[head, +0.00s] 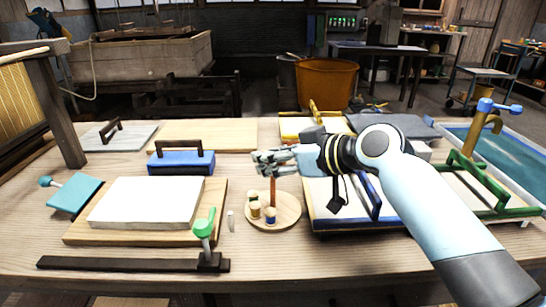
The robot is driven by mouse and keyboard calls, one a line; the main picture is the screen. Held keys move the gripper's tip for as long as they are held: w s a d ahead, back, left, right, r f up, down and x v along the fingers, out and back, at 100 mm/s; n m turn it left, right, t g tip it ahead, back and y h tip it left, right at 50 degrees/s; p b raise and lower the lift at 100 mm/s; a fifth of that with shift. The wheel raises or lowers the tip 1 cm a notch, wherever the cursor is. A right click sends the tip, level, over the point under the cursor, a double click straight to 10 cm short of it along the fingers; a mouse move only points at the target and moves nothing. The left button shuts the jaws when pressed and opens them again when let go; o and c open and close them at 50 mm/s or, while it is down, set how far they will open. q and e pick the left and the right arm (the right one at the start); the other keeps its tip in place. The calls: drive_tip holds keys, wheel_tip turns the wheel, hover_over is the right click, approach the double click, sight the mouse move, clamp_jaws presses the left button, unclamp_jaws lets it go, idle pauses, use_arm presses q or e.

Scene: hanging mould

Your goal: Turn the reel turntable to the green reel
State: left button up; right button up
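The reel turntable (288,212) is a round pale wooden disc on the table with a reddish-brown upright post (273,190). Two small reels stand on its front left part, one with a yellowish band (255,210) and one with a blue band (270,214). I cannot make out a green reel. My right gripper (258,163) reaches in from the right, pointing left, at the top of the post. It overlaps the post in the head view; contact and finger opening are unclear. My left gripper is not in view.
A white slab on a wooden board (74,236) and a green-knobbed lever (204,228) are left of the turntable. A blue-edged frame (374,200) lies close on its right under my arm. A blue handled block (181,162) is behind left.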

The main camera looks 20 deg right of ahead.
clamp_jaws()
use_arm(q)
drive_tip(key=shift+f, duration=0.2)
use_arm(e)
drive_tip(key=shift+f+n+g+y+b, duration=0.15)
drive_tip(key=shift+n+g+y+b, duration=0.2)
drive_tip(key=shift+b, duration=0.45)
drive_tip(key=n+g+y+b, duration=0.2)
drive_tip(key=n+b, duration=0.1)
drive_tip(key=b, duration=0.1)
drive_tip(key=n+g+y+b, duration=0.2)
drive_tip(key=n+g+b, duration=0.1)
drive_tip(key=b, duration=0.2)
drive_tip(key=shift+f+g+y, duration=0.15)
drive_tip(key=shift+g+y, duration=0.1)
drive_tip(key=shift+g, duration=0.1)
drive_tip(key=n+g+b, duration=0.2)
drive_tip(key=n+g, duration=0.1)
drive_tip(key=shift+r+y+b, duration=0.2)
drive_tip(key=shift+y+b, duration=0.1)
drive_tip(key=shift+r+n+g, duration=0.1)
drive_tip(key=shift+n+g, duration=0.15)
drive_tip(key=shift+g, duration=0.05)
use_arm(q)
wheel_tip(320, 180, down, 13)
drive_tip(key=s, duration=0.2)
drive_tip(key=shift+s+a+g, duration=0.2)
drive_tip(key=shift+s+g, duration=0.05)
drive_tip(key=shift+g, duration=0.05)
